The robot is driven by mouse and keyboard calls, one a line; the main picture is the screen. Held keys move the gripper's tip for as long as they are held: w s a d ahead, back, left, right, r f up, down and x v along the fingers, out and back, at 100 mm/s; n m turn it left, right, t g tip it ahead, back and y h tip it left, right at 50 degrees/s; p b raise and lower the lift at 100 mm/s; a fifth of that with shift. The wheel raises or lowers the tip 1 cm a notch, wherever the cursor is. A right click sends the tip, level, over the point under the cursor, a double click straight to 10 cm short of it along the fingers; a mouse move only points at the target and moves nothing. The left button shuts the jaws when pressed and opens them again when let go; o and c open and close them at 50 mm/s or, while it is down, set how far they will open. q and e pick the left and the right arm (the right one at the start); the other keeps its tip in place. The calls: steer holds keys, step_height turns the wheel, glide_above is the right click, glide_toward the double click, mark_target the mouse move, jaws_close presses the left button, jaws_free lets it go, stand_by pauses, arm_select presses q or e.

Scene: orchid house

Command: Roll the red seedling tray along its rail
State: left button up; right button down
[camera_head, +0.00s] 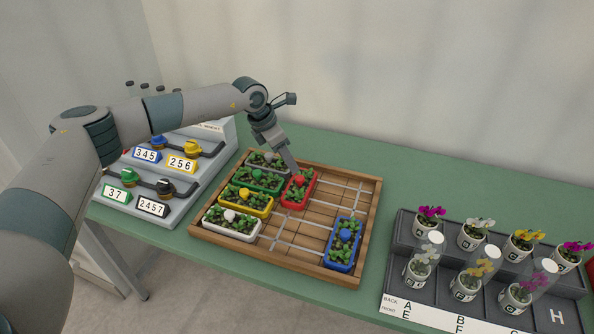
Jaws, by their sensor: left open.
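The red seedling tray (310,190) holds green seedlings and has a red knob. It sits on rails in the wooden frame (312,273), near the middle of its far half. My left gripper (294,169) reaches down from the upper left, its fingertips just above the far left part of the red tray. Whether the fingers touch the knob is too small to tell. The left gripper is open. My right gripper is not in view.
Grey, green, yellow and white (222,228) trays line the frame's left side. A blue tray (333,264) stands front right. Bare rails lie between. A valve panel (170,208) is left; a dark orchid rack (398,222) is right.

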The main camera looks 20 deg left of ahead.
mark_target(299, 177)
arm_select(q)
steer(key=p+x, duration=0.1)
steer(key=x, duration=0.5)
steer(key=shift+w+d+f+p, duration=0.15)
steer(key=shift+d+f+p, duration=0.05)
steer(key=shift+f+p, duration=0.1)
steer(key=shift+w+d+f, duration=0.15)
steer(key=shift+f, duration=0.55)
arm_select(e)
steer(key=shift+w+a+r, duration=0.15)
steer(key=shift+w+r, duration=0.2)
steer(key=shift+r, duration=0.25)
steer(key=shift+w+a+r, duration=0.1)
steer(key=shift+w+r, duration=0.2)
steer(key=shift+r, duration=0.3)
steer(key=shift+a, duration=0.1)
